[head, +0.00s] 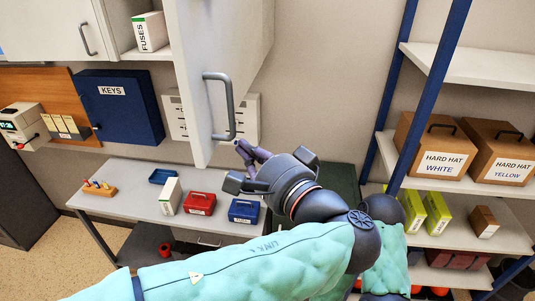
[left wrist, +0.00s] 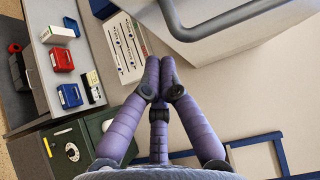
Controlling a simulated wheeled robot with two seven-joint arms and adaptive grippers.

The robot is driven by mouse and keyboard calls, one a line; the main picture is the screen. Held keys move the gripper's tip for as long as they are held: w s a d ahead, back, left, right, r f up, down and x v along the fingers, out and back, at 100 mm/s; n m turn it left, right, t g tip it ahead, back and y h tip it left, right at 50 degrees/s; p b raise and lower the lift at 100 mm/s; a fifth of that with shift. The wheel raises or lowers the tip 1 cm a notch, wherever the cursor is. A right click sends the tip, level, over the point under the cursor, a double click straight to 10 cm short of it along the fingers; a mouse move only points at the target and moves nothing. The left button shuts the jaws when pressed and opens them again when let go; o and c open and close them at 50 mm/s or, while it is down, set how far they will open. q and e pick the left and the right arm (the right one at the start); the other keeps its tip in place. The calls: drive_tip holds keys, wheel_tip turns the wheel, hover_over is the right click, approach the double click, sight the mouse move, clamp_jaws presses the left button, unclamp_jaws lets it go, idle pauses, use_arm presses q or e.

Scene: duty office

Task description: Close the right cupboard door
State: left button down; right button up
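The right cupboard door (head: 194,60) is white and stands swung open, jutting out from the wall cupboard. Its grey bar handle (head: 231,105) is near the free edge; the handle also shows at the top of the left wrist view (left wrist: 235,22). My left gripper (head: 243,148) is just below and right of the handle's lower end, beside the door's outer side. In the left wrist view its purple fingers (left wrist: 160,76) come together at the tips with nothing between them. They appear apart from the handle. My right gripper is not in view.
The open cupboard holds a fuses box (head: 150,32). Below are a blue key cabinet (head: 118,105) and a grey desk (head: 130,185) with a red box (head: 200,203) and a blue box (head: 244,211). Blue-framed shelving (head: 430,85) with hard hat boxes stands at right.

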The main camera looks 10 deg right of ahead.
use_arm(q)
drive_tip(key=a, duration=0.2)
drive_tip(key=shift+w+a+p, duration=0.3)
drive_tip(key=shift+a, duration=0.1)
drive_tip(key=shift+d, duration=0.1)
